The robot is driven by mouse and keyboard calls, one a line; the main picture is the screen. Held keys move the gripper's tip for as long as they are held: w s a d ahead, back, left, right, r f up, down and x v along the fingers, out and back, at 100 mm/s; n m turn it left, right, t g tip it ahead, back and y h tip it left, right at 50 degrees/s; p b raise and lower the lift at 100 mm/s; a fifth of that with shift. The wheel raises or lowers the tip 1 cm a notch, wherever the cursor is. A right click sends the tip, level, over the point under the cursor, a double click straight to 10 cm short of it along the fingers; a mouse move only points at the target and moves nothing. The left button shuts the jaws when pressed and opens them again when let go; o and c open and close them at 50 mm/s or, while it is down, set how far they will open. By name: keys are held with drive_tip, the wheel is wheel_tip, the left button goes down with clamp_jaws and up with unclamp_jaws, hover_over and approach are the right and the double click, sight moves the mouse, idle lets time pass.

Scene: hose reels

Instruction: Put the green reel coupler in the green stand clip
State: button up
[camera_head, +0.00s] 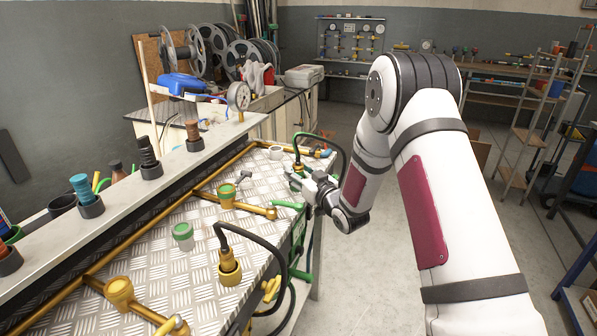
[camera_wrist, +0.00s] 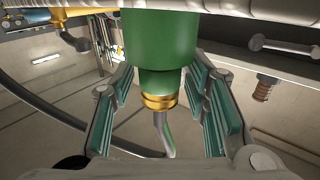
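The green coupler (camera_wrist: 159,36) fills the top middle of the wrist view. It has a narrower green neck, a gold ring (camera_wrist: 160,101) and a grey hose leading away. My gripper (camera_wrist: 160,80) has its green-padded fingers on both sides of the coupler. The coupler body covers the fingertips, so contact cannot be told. I cannot make out the green stand clip for certain.
The treadplate bench (camera_head: 160,268) carries brass pipes, a green-topped fitting (camera_head: 227,189), a green-and-grey cap (camera_head: 183,236) and a yellow coupler (camera_head: 229,268) with a black hose. A raised rail (camera_head: 120,200) with dark holders runs along the left. Open floor lies to the right.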

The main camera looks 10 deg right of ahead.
drive_tip(key=shift+r, duration=0.15)
drive_tip(key=shift+s+d, duration=0.1)
drive_tip(key=shift+s, duration=0.2)
drive_tip(key=v, duration=1.1)
drive_tip(key=s+d+r+m+g+h, duration=0.2)
drive_tip(key=s+r+g+h, duration=0.45)
drive_tip(key=s+r, duration=0.45)
drive_tip(key=s+a+r+g, duration=0.1)
drive_tip(key=s+g, duration=0.3)
drive_tip(key=s, duration=1.1)
drive_tip(key=s+a+m+g+y, duration=0.1)
drive_tip(key=s+a+g, duration=0.2)
drive_tip(key=s, duration=1.2)
drive_tip(key=shift+s+a+r+g+p, duration=0.3)
drive_tip(key=shift+s+a+r+g, duration=0.1)
drive_tip(key=shift+g, duration=0.15)
drive_tip(key=shift+y, duration=0.25)
